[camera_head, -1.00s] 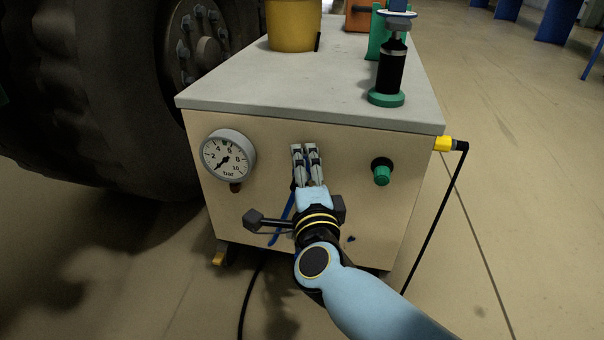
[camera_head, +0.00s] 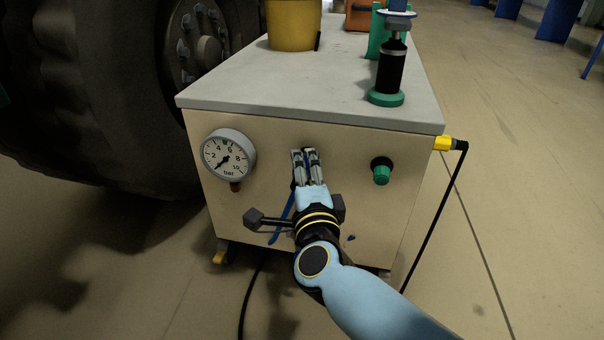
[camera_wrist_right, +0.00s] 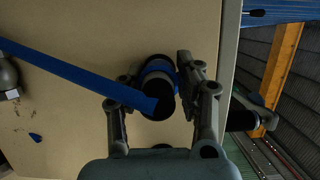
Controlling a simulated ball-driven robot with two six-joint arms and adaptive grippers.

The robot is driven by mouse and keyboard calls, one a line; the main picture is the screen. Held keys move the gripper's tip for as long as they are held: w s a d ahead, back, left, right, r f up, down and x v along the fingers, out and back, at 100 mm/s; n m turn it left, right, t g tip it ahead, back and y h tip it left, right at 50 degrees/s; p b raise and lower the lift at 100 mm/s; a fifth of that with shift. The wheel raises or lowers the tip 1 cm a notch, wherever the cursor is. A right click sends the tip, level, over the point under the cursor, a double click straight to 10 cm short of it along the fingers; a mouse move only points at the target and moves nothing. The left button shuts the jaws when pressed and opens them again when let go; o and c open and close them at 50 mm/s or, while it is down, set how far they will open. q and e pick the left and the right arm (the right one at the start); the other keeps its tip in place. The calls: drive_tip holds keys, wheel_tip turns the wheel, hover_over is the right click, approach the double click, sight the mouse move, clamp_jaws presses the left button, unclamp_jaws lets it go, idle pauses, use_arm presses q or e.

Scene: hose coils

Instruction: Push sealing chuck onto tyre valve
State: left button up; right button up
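A blue and black cylindrical fitting (camera_wrist_right: 158,88), which looks like the chuck, is at the cabinet front with a blue hose (camera_wrist_right: 75,72) running from it. The hose also shows in the head view (camera_head: 283,220). My right gripper (camera_wrist_right: 155,76) has its fingers on either side of the fitting. In the head view my right gripper (camera_head: 305,155) points at the cabinet front, and its fingers mostly hide the fitting. I cannot tell whether both fingers touch it. The large dark tyre (camera_head: 75,95) stands at the left. I cannot make out its valve. My left gripper is not in view.
The cabinet (camera_head: 240,125) carries a pressure gauge (camera_head: 229,155) and a green knob (camera_head: 381,171). A yellow container (camera_head: 292,28) and a black and green device (camera_head: 390,75) stand on top. A black hose (camera_head: 440,210) hangs from a yellow connector (camera_head: 443,143).

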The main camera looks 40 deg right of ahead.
drive_tip(key=shift+f, duration=0.15)
clamp_jaws()
drive_tip(key=shift+s+a, duration=0.3)
drive_tip(key=shift+a, duration=0.05)
